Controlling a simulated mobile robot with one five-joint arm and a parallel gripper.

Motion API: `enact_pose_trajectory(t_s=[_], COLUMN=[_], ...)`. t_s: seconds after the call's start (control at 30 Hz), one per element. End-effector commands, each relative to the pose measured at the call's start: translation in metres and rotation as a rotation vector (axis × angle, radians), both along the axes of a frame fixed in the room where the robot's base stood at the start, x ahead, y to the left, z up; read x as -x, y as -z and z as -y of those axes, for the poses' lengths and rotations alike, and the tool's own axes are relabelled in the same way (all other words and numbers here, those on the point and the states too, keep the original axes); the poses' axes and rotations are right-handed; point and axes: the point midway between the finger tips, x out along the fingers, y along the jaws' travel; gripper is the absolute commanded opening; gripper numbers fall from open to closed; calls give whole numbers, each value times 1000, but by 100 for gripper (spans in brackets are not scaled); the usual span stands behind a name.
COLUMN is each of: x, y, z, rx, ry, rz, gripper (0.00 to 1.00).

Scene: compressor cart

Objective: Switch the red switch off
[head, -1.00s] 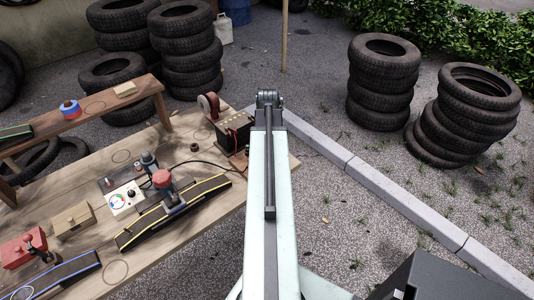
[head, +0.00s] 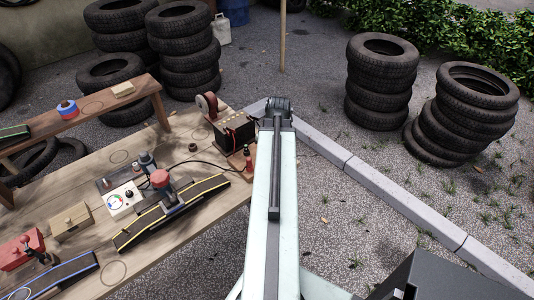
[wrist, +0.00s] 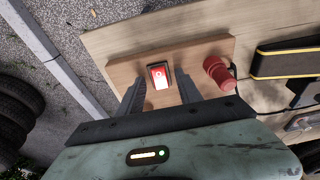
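The red switch (wrist: 158,75) is a small rocker in a dark frame, set in a wooden board (wrist: 204,50) in the wrist view. Its face is red with a bright, whitish part and a small round mark. My gripper (wrist: 159,90) is open, with one dark finger on either side below the switch in the picture, and nothing held between them. I cannot tell whether the fingers touch the board. In the head view my arm hides the gripper and the switch.
A red knob-like cylinder (wrist: 219,74) stands on the board just right of the switch. A black battery (head: 231,131) and a yellow-edged black strip (wrist: 287,59) are on the bench (head: 88,207). Stacked tires (head: 382,80) stand beyond the kerb (head: 395,200).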

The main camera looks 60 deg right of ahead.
Motion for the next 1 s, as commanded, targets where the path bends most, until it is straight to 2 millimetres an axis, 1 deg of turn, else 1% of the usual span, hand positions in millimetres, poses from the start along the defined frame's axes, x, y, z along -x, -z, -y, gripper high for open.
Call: enact_pose_trajectory(t_s=[0.13,0.27,0.5,0.6,0.7,1.0], x=[0,2,10,13,15,14], y=[-4,-18,-61,-75,-79,-76], z=[0,-1,-4,-5,-5,-5], rx=[0,0,0,0,0,0], ry=[0,0,0,0,-1,-2], rz=[0,0,0,0,0,0], gripper=[42,42,42,42,42,42])
